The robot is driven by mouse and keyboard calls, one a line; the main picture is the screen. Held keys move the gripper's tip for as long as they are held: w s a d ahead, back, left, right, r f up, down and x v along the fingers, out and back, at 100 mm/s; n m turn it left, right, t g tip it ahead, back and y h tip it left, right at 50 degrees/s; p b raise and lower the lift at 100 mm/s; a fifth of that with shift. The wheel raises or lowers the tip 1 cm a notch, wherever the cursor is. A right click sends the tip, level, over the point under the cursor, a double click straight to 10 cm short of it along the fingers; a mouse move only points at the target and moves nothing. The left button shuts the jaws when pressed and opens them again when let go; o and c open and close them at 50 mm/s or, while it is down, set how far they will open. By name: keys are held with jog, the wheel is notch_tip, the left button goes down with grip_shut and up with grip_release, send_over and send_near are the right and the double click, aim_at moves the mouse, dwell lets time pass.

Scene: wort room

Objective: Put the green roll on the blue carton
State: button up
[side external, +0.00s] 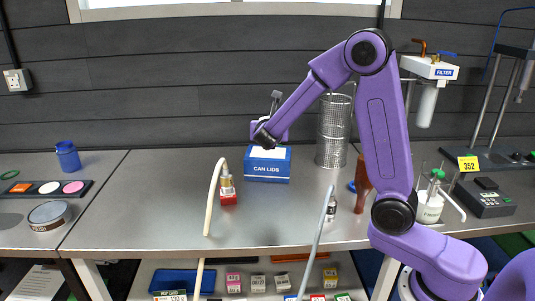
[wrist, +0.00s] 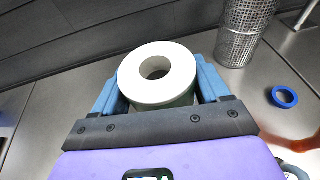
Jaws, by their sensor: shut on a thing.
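The green roll (wrist: 156,82) is upright between the fingers of my gripper (wrist: 158,84) in the wrist view. Its white ring-shaped end with a dark hole faces the camera, and a strip of green side shows below. My gripper is shut on it. In the side view, my gripper (side external: 263,133) is just above the blue carton (side external: 267,172), marked CAN LIDS, which stands at the back of the bench. The roll cannot be made out clearly there, so any contact with the carton cannot be told. In the wrist view the carton cannot be made out.
A mesh cylinder (side external: 333,131) stands close right of the carton. A bottle on a red base (side external: 228,190) and a pale hose (side external: 214,195) are left of it. The front middle bench is mostly clear.

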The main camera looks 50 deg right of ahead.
jog(key=s+d+r, duration=0.1)
jog(key=s+d, duration=0.2)
jog(key=d, duration=0.3)
send_over(268, 152)
jog(key=f, duration=0.8)
jog(key=shift+s+f, duration=0.3)
jog(key=shift+f, duration=0.1)
jog(key=shift+w+f, duration=0.15)
jog(key=shift+f, duration=0.1)
jog(key=shift+w+f, duration=0.1)
jog(key=shift+f, duration=1.5)
jog(key=shift+f, duration=0.15)
